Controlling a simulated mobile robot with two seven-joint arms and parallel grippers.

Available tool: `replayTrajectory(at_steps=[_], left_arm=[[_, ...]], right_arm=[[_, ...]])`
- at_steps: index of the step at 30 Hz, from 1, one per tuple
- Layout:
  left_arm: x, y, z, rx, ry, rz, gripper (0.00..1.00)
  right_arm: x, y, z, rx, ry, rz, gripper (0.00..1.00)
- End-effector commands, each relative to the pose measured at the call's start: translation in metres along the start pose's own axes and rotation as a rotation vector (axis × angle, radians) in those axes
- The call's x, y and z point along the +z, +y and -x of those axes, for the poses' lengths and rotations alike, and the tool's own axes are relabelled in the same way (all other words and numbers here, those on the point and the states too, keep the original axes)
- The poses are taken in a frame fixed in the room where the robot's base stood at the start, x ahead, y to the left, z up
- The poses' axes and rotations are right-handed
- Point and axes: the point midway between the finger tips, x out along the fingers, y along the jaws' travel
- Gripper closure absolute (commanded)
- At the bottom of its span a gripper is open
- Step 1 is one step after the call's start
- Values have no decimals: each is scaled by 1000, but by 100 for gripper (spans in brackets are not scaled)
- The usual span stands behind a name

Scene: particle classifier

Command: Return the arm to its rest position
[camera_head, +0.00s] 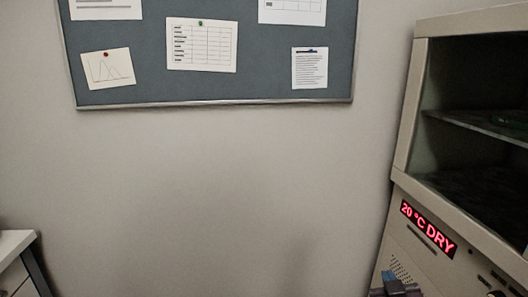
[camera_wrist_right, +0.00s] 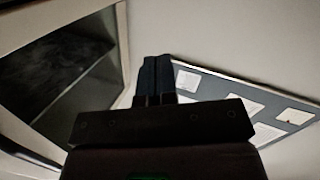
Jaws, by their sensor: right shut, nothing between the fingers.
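My right gripper (camera_head: 393,281) shows only in part at the bottom right of the head view, in front of the lower part of the cabinet. In the right wrist view its dark fingers (camera_wrist_right: 154,66) are together, with nothing between them. In that view the fingers point up toward the wall, between the cabinet and the pinboard. Most of my right arm is out of view. My left gripper is in neither view.
A beige cabinet (camera_head: 399,172) with dark shelves stands at the right; its red display (camera_head: 428,228) reads "20 °C DRY". A grey pinboard (camera_head: 215,87) with pinned papers hangs on the wall. A white-topped unit (camera_head: 14,242) stands at the lower left. Bare wall fills the middle.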

Motion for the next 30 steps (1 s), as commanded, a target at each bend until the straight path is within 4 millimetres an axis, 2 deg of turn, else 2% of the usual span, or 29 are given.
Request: replayTrajectory(at_steps=[1, 6, 11, 15, 18, 21, 25, 30], left_arm=[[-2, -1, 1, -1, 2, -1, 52], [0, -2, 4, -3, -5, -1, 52], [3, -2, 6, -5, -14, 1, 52], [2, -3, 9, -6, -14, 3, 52], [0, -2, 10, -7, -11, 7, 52], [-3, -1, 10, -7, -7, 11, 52], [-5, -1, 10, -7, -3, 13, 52], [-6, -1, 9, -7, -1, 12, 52]], right_arm=[[21, -8, 13, -54, -16, -7, 100], [85, -30, 60, -200, -85, -71, 100], [146, -38, 117, -278, -205, -140, 100], [195, -36, 169, -306, -333, -142, 100], [217, -30, 198, -310, -397, -129, 100], [230, -25, 216, -307, -438, -121, 100], [238, -22, 227, -303, -462, -118, 100], [239, -21, 228, -302, -464, -118, 100]])
